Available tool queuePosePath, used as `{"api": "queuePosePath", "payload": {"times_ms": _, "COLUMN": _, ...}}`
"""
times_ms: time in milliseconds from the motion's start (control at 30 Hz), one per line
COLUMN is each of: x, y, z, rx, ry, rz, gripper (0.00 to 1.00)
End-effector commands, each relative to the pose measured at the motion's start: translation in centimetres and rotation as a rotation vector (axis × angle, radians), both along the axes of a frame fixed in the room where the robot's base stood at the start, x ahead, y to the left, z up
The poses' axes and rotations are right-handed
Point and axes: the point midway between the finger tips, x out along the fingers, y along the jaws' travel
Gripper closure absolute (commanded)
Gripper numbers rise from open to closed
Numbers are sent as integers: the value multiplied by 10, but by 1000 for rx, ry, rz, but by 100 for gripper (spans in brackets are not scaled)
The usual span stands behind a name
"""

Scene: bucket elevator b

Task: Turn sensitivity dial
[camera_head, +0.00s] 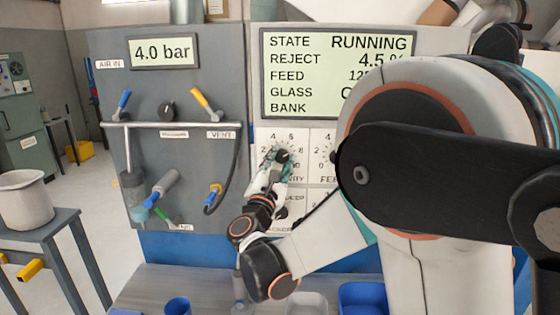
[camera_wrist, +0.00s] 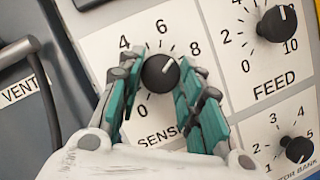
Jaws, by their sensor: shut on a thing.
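The sensitivity dial (camera_wrist: 160,74) is a round black knob with a white pointer line on a white panel, its label partly hidden as "SENSI". In the wrist view the pointer is tilted up and right, roughly between 6 and 8. My gripper (camera_wrist: 153,82) has its teal-padded fingers on either side of the knob and is shut on it. In the head view the dial (camera_head: 283,156) is partly covered by my gripper (camera_head: 279,163). The display (camera_head: 338,75) reads STATE RUNNING and REJECT 4.5 %; the lower values are partly hidden by my arm.
The feed dial (camera_wrist: 277,24) is to the right, with another dial (camera_wrist: 299,149) below it. A grey pneumatic panel (camera_head: 190,70) with valves and a hose is to the left. Blue bins (camera_head: 362,298) and a cup (camera_head: 177,306) stand on the bench below.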

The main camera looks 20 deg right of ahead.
Motion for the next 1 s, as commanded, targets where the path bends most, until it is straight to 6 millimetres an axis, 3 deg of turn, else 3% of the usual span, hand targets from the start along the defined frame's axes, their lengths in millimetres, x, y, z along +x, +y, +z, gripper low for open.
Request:
{"api": "queuePosePath", "payload": {"times_ms": 467, "x": 0, "y": 0, "z": 0, "rx": 15, "ry": -5, "rz": 0, "gripper": 91}}
{"api": "queuePosePath", "payload": {"times_ms": 500, "x": 0, "y": 0, "z": 0, "rx": 15, "ry": -5, "rz": 0, "gripper": 60}}
{"api": "queuePosePath", "payload": {"times_ms": 567, "x": 0, "y": 0, "z": 0, "rx": 15, "ry": -5, "rz": 0, "gripper": 46}}
{"api": "queuePosePath", "payload": {"times_ms": 1000, "x": -5, "y": 4, "z": -2, "rx": 15, "ry": -5, "rz": 1, "gripper": 46}}
